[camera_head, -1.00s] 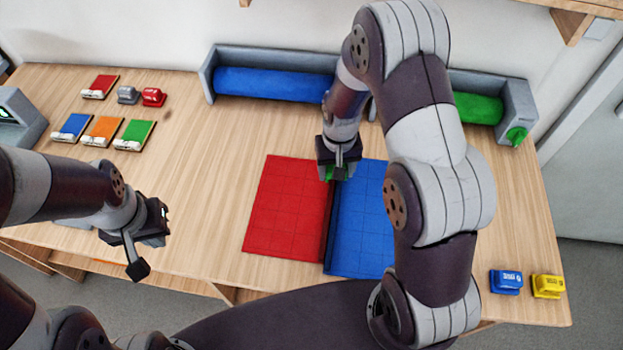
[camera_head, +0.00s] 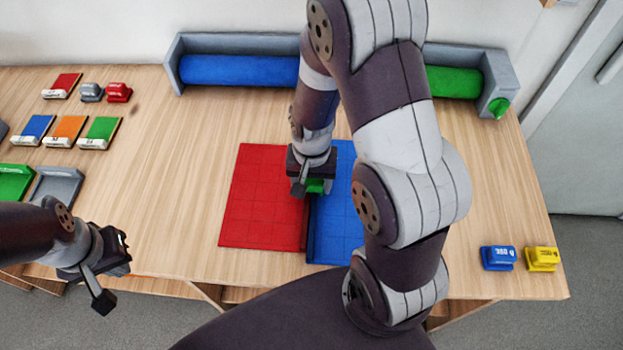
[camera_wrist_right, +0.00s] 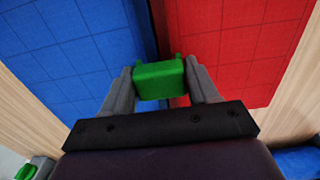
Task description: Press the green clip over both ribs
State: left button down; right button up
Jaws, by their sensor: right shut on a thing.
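My right gripper (camera_head: 309,188) is shut on the green clip (camera_head: 317,186). The clip (camera_wrist_right: 159,80) sits between both fingers in the right wrist view, in line with the seam. A red panel (camera_head: 262,197) and a blue panel (camera_head: 340,230) lie side by side, with dark raised ribs (camera_head: 308,238) along their meeting edges. The clip is over the upper part of this seam. I cannot tell whether it touches the ribs. My left gripper (camera_head: 112,281) is empty, its fingers apart, off the front left of the table.
A blue clip (camera_head: 498,258) and a yellow clip (camera_head: 542,259) stand at the right. Grey (camera_head: 91,92) and red (camera_head: 118,92) clips stand at the back left by several coloured samples. A holder with blue (camera_head: 240,70) and green (camera_head: 453,82) rolls lines the back.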

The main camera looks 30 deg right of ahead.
jog(key=shift+f+b, duration=0.5)
jog(key=shift+f, duration=0.3)
dwell(0.5)
jog(key=o, duration=1)
jog(key=shift+r, duration=0.1)
notch_tip(320, 180, up, 12)
jog(key=shift+r+p, duration=0.25)
jog(key=shift+p, duration=0.1)
